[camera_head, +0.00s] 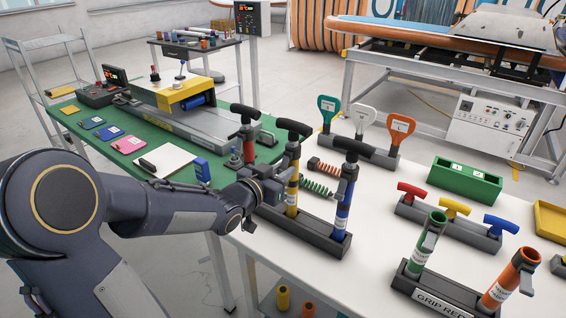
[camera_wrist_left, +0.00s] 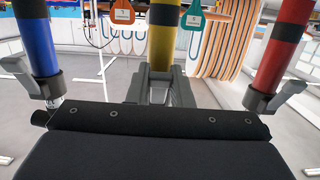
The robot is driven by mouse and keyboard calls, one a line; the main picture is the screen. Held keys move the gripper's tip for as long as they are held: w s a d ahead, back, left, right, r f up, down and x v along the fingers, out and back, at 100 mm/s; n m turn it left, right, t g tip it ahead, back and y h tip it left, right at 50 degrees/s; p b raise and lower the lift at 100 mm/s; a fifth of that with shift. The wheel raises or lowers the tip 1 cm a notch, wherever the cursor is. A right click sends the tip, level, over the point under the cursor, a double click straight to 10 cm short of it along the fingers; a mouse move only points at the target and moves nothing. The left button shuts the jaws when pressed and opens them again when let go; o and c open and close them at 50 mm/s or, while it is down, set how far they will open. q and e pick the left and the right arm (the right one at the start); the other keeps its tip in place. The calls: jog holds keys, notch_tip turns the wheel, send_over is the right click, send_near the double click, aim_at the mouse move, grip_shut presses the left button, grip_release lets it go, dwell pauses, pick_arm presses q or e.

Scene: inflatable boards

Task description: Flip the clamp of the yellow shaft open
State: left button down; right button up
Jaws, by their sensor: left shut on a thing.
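The yellow shaft (camera_head: 292,193) stands upright in a dark rack between a red and a blue shaft. It has a black T-shaped handle on top. In the left wrist view the yellow shaft (camera_wrist_left: 163,40) runs down the middle to my gripper. My left gripper (camera_head: 273,187) reaches in from the left at the shaft's mid-height. Its fingers (camera_wrist_left: 160,86) are shut on the grey clamp at the yellow shaft. The fingers hide most of that clamp, so its lever position cannot be told. My right gripper is not in view.
The blue shaft (camera_head: 343,205) and red shaft (camera_wrist_left: 285,45) stand close on either side, with grey clamp levers sticking out. The rack (camera_head: 318,233) stands on the white table. A green box (camera_head: 465,182) and another rack (camera_head: 440,295) stand to the right.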

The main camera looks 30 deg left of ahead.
aim_at(282, 170)
pick_arm(q)
jog(key=g+p, duration=0.2)
jog(key=p, duration=0.3)
jog(key=s+r+g+p, duration=0.1)
jog(key=g+p, duration=0.1)
jog(key=p, duration=0.3)
jog(key=r+g+p, duration=0.1)
jog(key=g+p, duration=0.1)
jog(key=p, duration=0.3)
jog(key=shift+s+a+r+g+y, duration=0.1)
jog(key=shift+s+r+g+y, duration=0.05)
jog(key=shift+s+g+y, duration=0.15)
jog(key=shift+g, duration=0.4)
jog(key=shift+a+g, duration=0.15)
jog(key=shift+g, duration=0.15)
jog(key=shift+a+f+g+b, duration=0.1)
jog(key=shift+f+g+b, duration=0.1)
jog(key=shift+g+b, duration=0.15)
jog(key=shift+r+g, duration=0.2)
jog(key=shift+g, duration=0.15)
jog(key=shift+s+d+r+g, duration=0.1)
jog(key=shift+d+r+g, duration=0.2)
jog(key=shift+r+g, duration=0.2)
jog(key=shift+r+g+p, duration=0.1)
jog(key=shift+g+p, duration=0.25)
jog(key=shift+g, duration=0.55)
jog(key=shift+s, duration=0.1)
